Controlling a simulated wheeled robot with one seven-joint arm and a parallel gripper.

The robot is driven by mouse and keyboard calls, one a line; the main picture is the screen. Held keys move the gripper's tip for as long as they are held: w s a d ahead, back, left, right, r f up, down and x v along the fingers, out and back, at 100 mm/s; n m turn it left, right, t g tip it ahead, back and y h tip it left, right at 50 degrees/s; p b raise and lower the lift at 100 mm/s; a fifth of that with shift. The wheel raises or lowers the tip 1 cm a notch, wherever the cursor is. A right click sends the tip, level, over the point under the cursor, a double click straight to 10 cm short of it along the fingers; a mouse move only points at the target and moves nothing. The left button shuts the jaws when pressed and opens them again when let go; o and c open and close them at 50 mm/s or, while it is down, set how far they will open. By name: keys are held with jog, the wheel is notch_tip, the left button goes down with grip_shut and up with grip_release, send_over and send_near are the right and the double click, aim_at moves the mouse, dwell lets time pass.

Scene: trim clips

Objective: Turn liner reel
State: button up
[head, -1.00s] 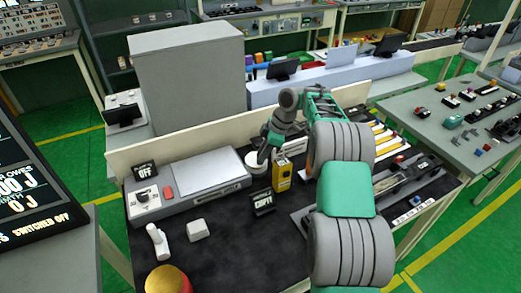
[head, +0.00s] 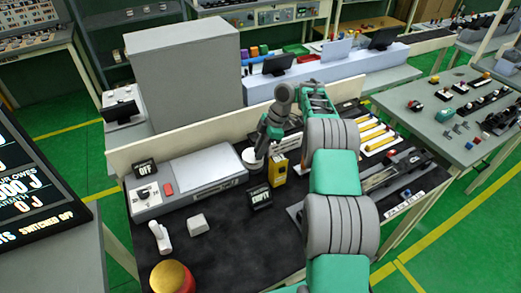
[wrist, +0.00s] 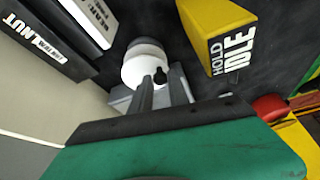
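The liner reel appears to be the round white piece (wrist: 146,64) with a small black knob (wrist: 161,75) on it, in the upper middle of the wrist view. In the head view it is a small white cylinder (head: 250,158) on the dark bench mat, partly behind my arm. My gripper (wrist: 162,88) reaches over it with two grey fingers apart. The black knob shows between the fingertips, with a narrow gap visible; I cannot tell whether either finger touches it. My gripper also shows in the head view (head: 260,153), small and close to the reel.
A yellow box (wrist: 216,32) marked HOLD and IDLE stands right of the reel. Labelled blocks (wrist: 48,36) lie to the left. In the head view, a grey machine (head: 195,180) is left and an EMPTY sign (head: 260,196) is in front.

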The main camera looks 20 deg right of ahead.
jog(key=o, duration=0.4)
jog(key=shift+r, duration=0.1)
jog(key=shift+r, duration=0.25)
notch_tip(320, 180, up, 3)
jog(key=shift+f, duration=0.15)
jog(key=s+r+b, duration=0.3)
jog(key=s+r, duration=0.1)
jog(key=s, duration=0.3)
jog(key=s+a+r+b, duration=0.1)
jog(key=s+r+b, duration=0.2)
jog(key=s+r, duration=0.2)
jog(key=shift+s+r, duration=0.3)
jog(key=shift+s, duration=0.7)
